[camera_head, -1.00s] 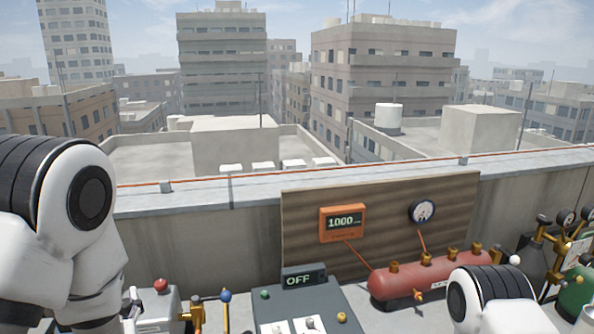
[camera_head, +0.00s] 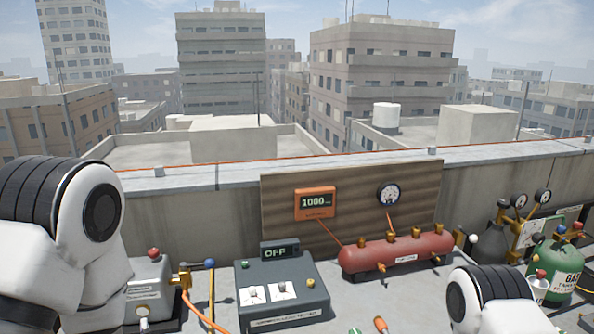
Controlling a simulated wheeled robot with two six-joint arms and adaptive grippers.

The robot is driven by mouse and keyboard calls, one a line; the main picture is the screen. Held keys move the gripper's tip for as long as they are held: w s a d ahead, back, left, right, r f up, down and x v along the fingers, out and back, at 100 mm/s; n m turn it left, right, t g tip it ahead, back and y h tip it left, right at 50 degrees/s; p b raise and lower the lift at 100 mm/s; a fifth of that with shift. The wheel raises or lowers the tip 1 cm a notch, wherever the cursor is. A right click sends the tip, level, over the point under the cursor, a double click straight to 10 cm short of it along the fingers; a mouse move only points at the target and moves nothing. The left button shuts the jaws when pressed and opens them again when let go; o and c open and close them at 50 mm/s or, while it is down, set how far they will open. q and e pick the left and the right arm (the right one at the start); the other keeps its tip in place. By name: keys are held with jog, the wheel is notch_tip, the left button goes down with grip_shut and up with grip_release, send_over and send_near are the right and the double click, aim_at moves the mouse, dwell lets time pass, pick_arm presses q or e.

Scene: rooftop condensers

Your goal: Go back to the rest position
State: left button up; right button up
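Neither gripper shows in the head view. My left arm fills the lower left, and my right arm shows at the lower right; whatever the hands hold is out of sight. An orange meter (camera_head: 315,203) on the brown board (camera_head: 350,225) reads 1000, with a round gauge (camera_head: 389,194) to its right. Below the board lies a red tank (camera_head: 395,252) with brass fittings. A dark grey control box (camera_head: 285,290) stands in the middle, and its display (camera_head: 280,252) reads OFF.
A grey box with a red knob (camera_head: 151,285) stands beside my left arm, with a brass valve and hoses to its right. A green gas cylinder (camera_head: 556,265) and a dark cylinder (camera_head: 491,244) stand at the right. A concrete parapet (camera_head: 200,235) runs behind everything.

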pick_arm(q)
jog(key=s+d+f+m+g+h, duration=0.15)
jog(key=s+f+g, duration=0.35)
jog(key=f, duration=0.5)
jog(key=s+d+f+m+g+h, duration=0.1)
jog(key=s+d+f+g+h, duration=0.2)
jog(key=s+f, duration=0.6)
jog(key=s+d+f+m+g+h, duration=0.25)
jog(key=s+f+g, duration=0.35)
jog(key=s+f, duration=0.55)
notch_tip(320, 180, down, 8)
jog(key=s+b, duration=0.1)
jog(key=b, duration=0.8)
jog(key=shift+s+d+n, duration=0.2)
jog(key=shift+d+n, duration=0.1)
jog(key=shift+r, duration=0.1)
